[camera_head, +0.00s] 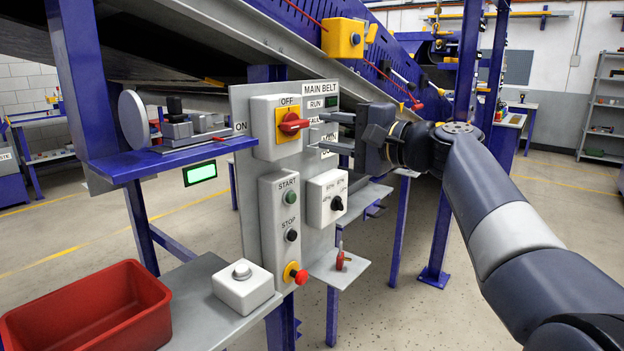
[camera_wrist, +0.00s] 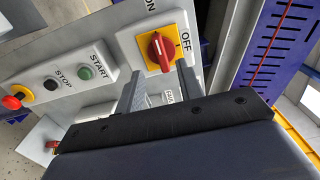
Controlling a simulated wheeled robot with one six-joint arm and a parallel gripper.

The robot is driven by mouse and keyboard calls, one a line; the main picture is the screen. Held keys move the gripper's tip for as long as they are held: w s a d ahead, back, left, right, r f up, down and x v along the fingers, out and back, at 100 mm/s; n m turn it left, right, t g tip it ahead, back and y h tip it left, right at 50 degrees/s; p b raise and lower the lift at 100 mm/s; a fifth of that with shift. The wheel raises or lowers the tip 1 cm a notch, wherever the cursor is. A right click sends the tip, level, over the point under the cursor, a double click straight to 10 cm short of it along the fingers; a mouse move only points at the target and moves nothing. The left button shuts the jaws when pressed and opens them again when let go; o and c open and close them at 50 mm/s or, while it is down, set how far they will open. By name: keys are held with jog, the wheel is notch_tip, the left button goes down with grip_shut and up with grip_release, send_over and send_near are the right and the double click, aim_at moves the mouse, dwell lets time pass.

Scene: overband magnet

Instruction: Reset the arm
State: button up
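My gripper (camera_head: 326,132) is open and empty in the head view, its two fingers pointing left at the control panel (camera_head: 243,190). My arm reaches in from the lower right. The fingers lie just to the right of the red rotary switch (camera_head: 293,123) on its yellow plate, and the head view shows no contact with it. In the wrist view the open fingers (camera_wrist: 160,83) point up toward the same red switch (camera_wrist: 161,51), with nothing between them. OFF is printed above the switch and ON to its left in the head view.
A START/STOP box (camera_head: 280,225) with a red stop button (camera_head: 296,273) and a selector box (camera_head: 327,198) sit below the switch. A blue shelf (camera_head: 160,160), a red bin (camera_head: 88,312) and a white button box (camera_head: 243,288) stand left. Blue posts (camera_head: 440,230) stand behind my arm.

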aim_at(299, 124)
jog(key=x, duration=0.7)
jog(key=shift+w+a+p, duration=0.15)
jog(key=shift+a+p, duration=0.1)
jog(key=shift+p, duration=0.1)
jog(key=shift+w+r+m+p, duration=0.1)
jog(key=shift+r+m+p, duration=0.2)
jog(key=shift+p, duration=0.3)
jog(key=shift+r+m+p, duration=0.1)
jog(key=shift+m+p, duration=0.75)
jog(key=shift+m, duration=0.05)
jog(key=m+p, duration=0.3)
jog(key=shift+d+m+p, duration=0.1)
jog(key=shift+m+p, duration=0.6)
jog(key=shift+p, duration=0.05)
